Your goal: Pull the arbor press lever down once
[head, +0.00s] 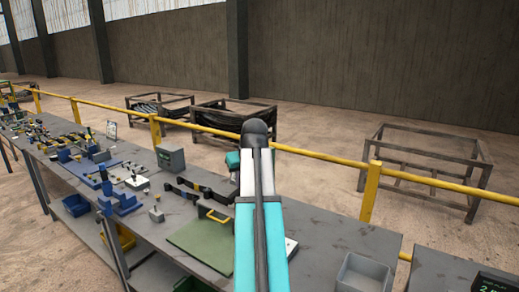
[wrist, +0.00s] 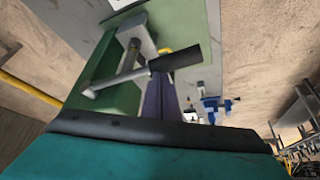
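In the wrist view a green press body (wrist: 122,98) stands at the left, with a grey metal block (wrist: 135,32) at its top. A thin silver lever rod (wrist: 118,80) crosses in front of it and seems to end in a thick black handle (wrist: 178,57), which slants up to the right. In the head view my teal and white arm covers the middle of the bench, and I cannot make out the press there.
A long grey bench (head: 335,232) carries a green board (head: 203,238) with a yellow handle, a grey bin (head: 362,272), a grey box (head: 170,157) and many small tools at the left. A yellow rail (head: 320,155) runs behind it. Metal racks (head: 430,155) stand beyond.

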